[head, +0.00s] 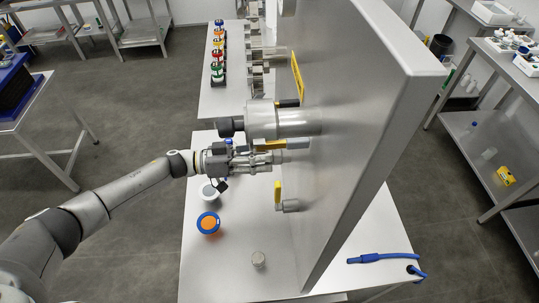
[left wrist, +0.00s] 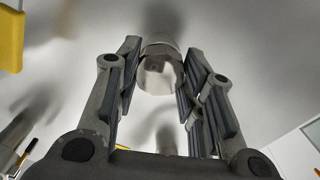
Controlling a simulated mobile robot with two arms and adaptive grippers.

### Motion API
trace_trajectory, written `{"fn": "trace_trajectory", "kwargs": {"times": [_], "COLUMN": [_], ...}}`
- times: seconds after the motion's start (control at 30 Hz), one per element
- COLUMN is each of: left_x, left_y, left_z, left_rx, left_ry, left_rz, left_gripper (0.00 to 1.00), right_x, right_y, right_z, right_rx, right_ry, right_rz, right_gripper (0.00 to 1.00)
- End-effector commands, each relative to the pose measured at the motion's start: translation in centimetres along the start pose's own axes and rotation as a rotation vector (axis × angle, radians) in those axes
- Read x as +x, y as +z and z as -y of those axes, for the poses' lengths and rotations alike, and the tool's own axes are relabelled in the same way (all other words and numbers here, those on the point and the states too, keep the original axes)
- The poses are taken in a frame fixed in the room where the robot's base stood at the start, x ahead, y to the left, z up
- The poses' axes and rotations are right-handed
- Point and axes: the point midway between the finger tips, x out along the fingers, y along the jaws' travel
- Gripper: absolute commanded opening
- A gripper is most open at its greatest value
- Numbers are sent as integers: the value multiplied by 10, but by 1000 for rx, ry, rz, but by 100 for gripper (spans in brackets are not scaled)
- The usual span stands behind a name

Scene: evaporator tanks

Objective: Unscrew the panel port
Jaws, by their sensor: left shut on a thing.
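The tall grey panel (head: 345,130) stands upright on the white table. The panel port is a short pale metal cylinder (left wrist: 160,72) on the panel face, seen between the fingers in the left wrist view. In the head view my left gripper (head: 276,158) reaches in from the left and is shut on the port, its fingers pointing at the panel. The gripper largely hides the port in the head view. In the left wrist view the two dark-padded fingers stand on either side of the port. My right gripper is not in view.
A large cylindrical fitting (head: 262,121) juts out just above the gripper, and a yellow-handled valve (head: 278,193) sits below it. An orange-and-blue round item (head: 208,223), a white round item (head: 208,194) and a small grey jar (head: 258,260) stand on the table. A blue cable (head: 378,258) lies right.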

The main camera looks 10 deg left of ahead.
Motion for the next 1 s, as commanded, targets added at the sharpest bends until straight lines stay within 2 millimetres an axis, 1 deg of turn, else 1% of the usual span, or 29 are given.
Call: {"fn": "trace_trajectory", "kwargs": {"times": [0.03, 0.1, 0.13, 0.43, 0.53, 0.73, 0.8, 0.93, 1.0], "left_x": [0, 0, 0, 0, 0, 0, 0, 0, 0], "left_y": [1, 1, 1, 1, 4, 3, 2, 1, 2], "left_z": [0, 0, 0, 0, 1, 2, 1, 1, 1], "left_rx": [0, 1, 1, 16, 102, 362, 420, 471, 522], "left_ry": [-2, -2, -2, 0, 1, 0, -1, 0, 0], "left_rz": [2, 2, 2, 0, -1, 0, 0, 0, 0], "left_gripper": [38, 47, 47, 47, 47, 47, 47, 47, 47], "right_x": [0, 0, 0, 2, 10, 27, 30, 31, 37], "right_y": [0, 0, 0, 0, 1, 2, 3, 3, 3], "right_z": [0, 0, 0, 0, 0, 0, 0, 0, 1], "right_rx": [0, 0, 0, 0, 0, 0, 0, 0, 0], "right_ry": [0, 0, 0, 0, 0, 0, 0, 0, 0], "right_rz": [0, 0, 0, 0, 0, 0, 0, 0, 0], "right_gripper": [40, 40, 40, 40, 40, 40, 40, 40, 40]}}
